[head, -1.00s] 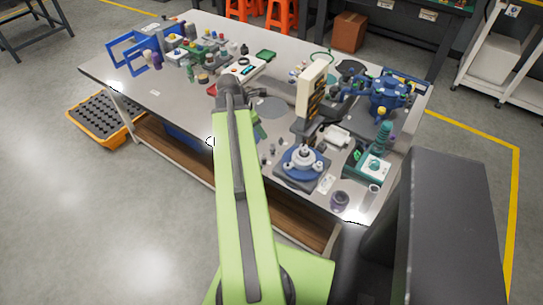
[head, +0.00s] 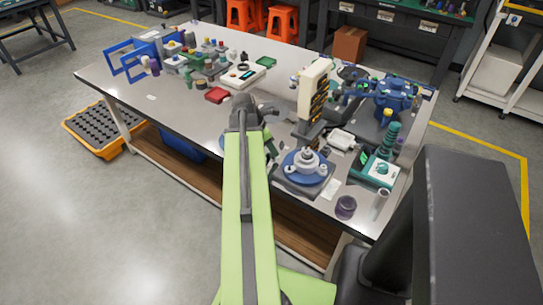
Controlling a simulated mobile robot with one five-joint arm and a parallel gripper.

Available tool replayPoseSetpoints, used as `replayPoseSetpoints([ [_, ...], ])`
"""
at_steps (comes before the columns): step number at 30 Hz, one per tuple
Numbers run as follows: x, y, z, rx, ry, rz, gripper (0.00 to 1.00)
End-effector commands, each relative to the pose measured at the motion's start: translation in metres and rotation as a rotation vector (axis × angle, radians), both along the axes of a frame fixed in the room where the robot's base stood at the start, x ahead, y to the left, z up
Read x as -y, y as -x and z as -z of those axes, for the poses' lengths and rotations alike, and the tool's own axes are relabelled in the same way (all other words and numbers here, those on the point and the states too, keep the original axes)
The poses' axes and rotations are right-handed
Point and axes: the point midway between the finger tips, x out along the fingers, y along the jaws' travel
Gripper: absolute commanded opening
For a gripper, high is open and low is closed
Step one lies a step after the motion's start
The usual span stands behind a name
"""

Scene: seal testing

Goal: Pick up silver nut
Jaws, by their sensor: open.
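I cannot make out a silver nut among the small parts on the grey workbench (head: 150,108). A silver fixture with a stepped centre and knobs (head: 307,163) stands on a blue round base right of my arm. My green arm reaches up the middle of the head view, over the bench's front edge. My gripper (head: 268,112) is open at the far end of the arm, over the middle of the bench. Its fingers are small and mostly hidden behind the dark wrist, and I see nothing held.
A cream upright device (head: 313,90) stands right of my gripper, with a blue machine (head: 392,95) beyond. A red item (head: 217,95) and a white box (head: 243,75) lie to the left. The left front bench is clear.

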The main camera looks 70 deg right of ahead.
Motion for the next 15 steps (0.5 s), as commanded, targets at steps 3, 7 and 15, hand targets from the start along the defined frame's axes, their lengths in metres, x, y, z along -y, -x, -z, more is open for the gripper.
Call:
replayPoseSetpoints([
  [3,-0.0001,0.0,-0.0009,0.0,0.0,0.0,0.34],
  [7,-0.0001,0.0,-0.0009,0.0,0.0,0.0,0.17],
  [15,0.0003,-0.0003,-0.0009,0.001,0.001,0.001,0.0],
])
